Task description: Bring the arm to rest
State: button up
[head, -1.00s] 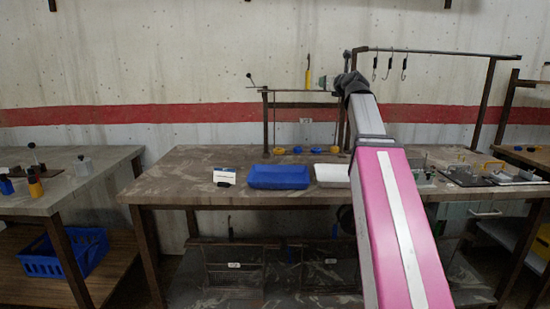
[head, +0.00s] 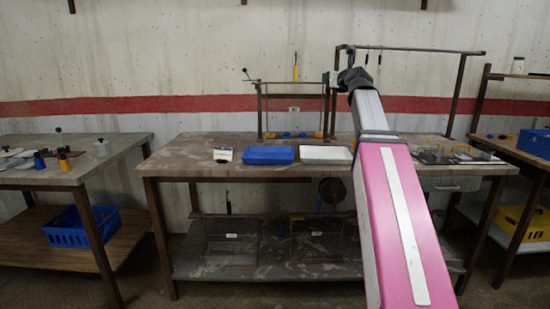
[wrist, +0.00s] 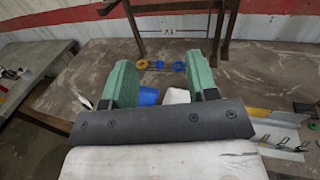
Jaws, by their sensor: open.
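My arm (head: 375,120) with its pink and white link reaches forward over the middle bench (head: 190,160). It is raised, and its dark wrist end shows in front of the wall. My gripper (wrist: 158,64) shows in the wrist view with two green fingers spread apart and nothing held between them. The fingers are above the bench top, with a blue tray (wrist: 148,96) and a white tray (wrist: 176,96) partly hidden behind them. In the head view the gripper is mostly hidden behind the wrist.
A rail frame (head: 262,110) and a taller hook rack (head: 420,51) stand on the bench. A small white box (head: 223,155) is left of the blue tray. Side benches stand left (head: 80,175) and right (head: 520,150), with blue crates (head: 80,228). Floor gaps lie between the benches.

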jog(key=s+a+f+n+g, duration=0.1)
jog(key=f+n, duration=0.4)
jog(key=f, duration=0.7)
jog(key=s+a+f+n+g+h, duration=0.1)
jog(key=f+n+g, duration=0.3)
jog(key=f, duration=0.8)
jog(key=s+a+f+n+g, duration=0.1)
jog(key=f+n+g, duration=0.2)
jog(key=f, duration=1)
jog(key=shift+s+a+n+h, duration=0.15)
jog(key=shift+s+n, duration=0.05)
jog(key=shift+n, duration=0.55)
jog(key=shift+s+a+n+h, duration=0.1)
jog(key=shift+s+n+h, duration=0.1)
jog(key=shift+n, duration=0.55)
jog(key=s+f+n+g+h, duration=0.1)
jog(key=s+f+n+g, duration=0.3)
jog(key=s+f+n, duration=0.4)
jog(key=s+f+n+g+h, duration=0.2)
jog(key=s+f+n+g, duration=0.3)
jog(key=f, duration=1.7)
jog(key=s+n, duration=0.4)
jog(key=s, duration=0.5)
jog(key=shift+s+d+n, duration=0.2)
jog(key=shift+s+n, duration=0.1)
jog(key=shift+s, duration=0.05)
